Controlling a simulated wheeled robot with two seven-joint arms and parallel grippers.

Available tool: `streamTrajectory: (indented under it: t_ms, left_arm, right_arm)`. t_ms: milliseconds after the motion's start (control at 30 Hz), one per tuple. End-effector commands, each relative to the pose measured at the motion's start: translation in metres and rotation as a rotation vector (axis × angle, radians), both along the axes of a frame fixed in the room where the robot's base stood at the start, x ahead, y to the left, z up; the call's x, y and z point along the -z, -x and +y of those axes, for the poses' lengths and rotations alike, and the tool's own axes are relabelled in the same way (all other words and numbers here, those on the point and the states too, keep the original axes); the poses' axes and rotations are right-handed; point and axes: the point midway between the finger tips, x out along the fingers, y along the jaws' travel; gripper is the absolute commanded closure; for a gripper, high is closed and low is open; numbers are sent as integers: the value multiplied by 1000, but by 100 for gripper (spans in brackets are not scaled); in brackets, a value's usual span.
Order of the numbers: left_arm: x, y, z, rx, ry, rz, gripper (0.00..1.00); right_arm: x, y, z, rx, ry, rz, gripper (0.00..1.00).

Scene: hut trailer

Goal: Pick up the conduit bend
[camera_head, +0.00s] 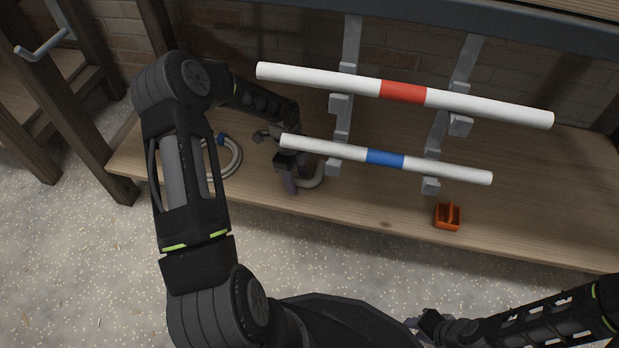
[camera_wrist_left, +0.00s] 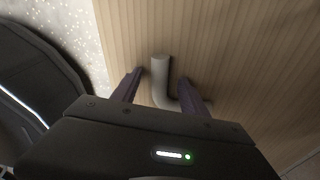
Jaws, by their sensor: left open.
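The conduit bend (camera_head: 314,180) is a grey curved pipe piece lying on the wooden bench, partly hidden by my left gripper in the head view. My left gripper (camera_head: 289,184) is pointed down at the bench beside it. In the left wrist view the bend (camera_wrist_left: 160,82) shows an upright leg and a curve passing to the right. The open fingers of my left gripper (camera_wrist_left: 162,76) stand on either side of it, not closed on it. My right gripper (camera_head: 430,324) is low in the head view, away from the bench; its jaws are unclear.
A white pipe with a red band (camera_head: 404,92) and another with a blue band (camera_head: 385,159) rest on grey brackets, close to the right of my left gripper. A coiled hose (camera_head: 232,160) lies left. An orange box (camera_head: 447,217) sits near the bench's front edge.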

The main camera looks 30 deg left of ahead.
Motion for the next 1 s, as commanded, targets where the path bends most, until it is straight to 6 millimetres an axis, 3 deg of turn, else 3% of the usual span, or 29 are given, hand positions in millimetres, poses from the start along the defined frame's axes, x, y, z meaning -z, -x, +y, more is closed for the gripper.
streamTrajectory:
  t_ms: [233,833,1000]
  left_arm:
    - [0,0,0,0,0,0,49]
    - [0,0,0,0,0,0,98]
    - [0,0,0,0,0,0,100]
  right_arm:
    - [0,0,0,0,0,0,70]
    - [0,0,0,0,0,0,70]
    - [0,0,0,0,0,0,70]
